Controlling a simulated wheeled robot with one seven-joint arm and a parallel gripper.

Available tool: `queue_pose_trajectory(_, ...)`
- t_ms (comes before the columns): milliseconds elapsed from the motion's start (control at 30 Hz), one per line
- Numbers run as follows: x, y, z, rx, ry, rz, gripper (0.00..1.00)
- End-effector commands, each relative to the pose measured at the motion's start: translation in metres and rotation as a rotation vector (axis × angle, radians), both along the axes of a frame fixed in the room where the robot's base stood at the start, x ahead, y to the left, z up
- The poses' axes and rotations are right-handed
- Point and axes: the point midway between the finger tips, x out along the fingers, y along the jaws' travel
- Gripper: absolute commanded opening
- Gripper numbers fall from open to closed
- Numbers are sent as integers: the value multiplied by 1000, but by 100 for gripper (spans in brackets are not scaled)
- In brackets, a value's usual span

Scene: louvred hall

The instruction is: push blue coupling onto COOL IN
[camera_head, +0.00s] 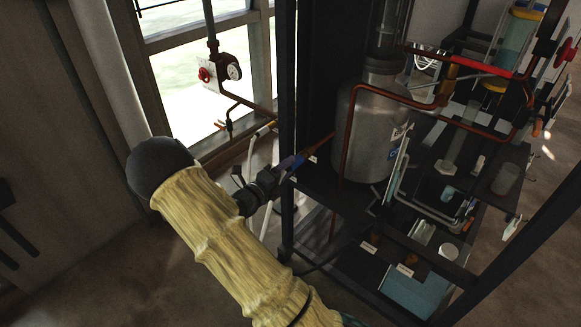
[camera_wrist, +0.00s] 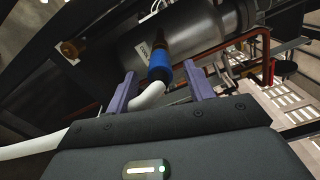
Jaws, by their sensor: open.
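The blue coupling (camera_wrist: 159,74) sits on the end of a white hose (camera_wrist: 148,98), seen between my fingers in the wrist view. Its far end meets or overlaps a copper-brown stub (camera_wrist: 159,48) on the grey vessel (camera_wrist: 200,38); how far it is on I cannot tell. A small white label (camera_wrist: 143,49) is beside the stub, too small to read. My gripper (camera_wrist: 159,84) is open, with one purple finger on each side of the coupling and gaps between. In the head view my gripper (camera_head: 291,164) is at the vessel's left side; the coupling there is mostly hidden.
A dark frame post (camera_head: 287,120) stands close to my gripper. Copper pipes (camera_head: 345,150) run around the vessel. A gauge with a red valve (camera_head: 232,71) is on the window side. Shelves with glassware (camera_head: 470,150) are at right. Open floor is at lower left.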

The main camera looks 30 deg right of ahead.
Motion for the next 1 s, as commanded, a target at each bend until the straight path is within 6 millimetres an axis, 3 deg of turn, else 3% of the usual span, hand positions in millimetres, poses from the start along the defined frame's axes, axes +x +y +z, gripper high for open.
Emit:
queue_pose_trajectory(300,-10,29,-1,0,1,2,53)
queue_pose_trajectory(767,-13,35,0,0,0,0,53)
queue_pose_trajectory(1000,-23,65,0,1,-1,3,53)
